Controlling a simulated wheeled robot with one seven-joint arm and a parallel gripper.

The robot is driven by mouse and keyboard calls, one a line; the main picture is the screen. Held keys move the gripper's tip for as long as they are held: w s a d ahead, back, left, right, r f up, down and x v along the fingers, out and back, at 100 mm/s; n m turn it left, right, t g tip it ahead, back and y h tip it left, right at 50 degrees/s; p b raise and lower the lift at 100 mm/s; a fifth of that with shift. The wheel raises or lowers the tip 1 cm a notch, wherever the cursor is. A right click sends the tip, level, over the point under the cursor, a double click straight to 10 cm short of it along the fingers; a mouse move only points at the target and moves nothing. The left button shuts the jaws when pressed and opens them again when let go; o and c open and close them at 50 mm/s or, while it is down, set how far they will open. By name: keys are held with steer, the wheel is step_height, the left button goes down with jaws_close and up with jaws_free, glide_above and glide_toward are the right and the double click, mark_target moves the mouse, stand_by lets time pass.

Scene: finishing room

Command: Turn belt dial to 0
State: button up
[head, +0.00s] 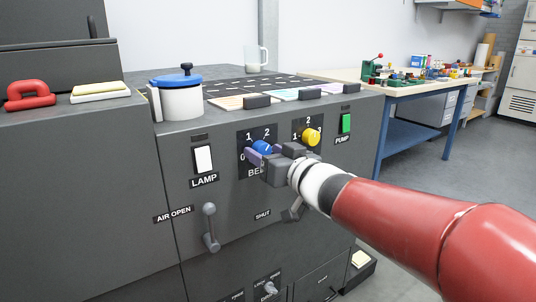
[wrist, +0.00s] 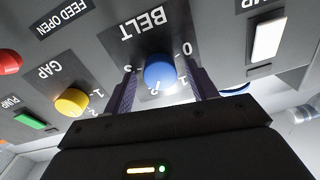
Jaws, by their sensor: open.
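The blue belt dial (head: 261,147) sits on a dark plate marked 0, 1 and 2 on the grey machine front. In the wrist view the belt dial (wrist: 160,73) shows upside down, with 0 at its right and 2 at its lower left. I cannot tell surely which number its pointer faces. My gripper (head: 263,156) is at the dial, partly covering the plate and the BELT label. In the wrist view my gripper (wrist: 163,85) is open, one purple finger on each side of the dial. Contact between fingers and dial cannot be made out.
A yellow dial (head: 311,136) and a green pump switch (head: 346,123) are to the right. A white lamp switch (head: 203,159) is to the left. A lever (head: 210,228) sticks out below. A white pot (head: 180,101) with a blue lid stands on top.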

steer(key=c, duration=1)
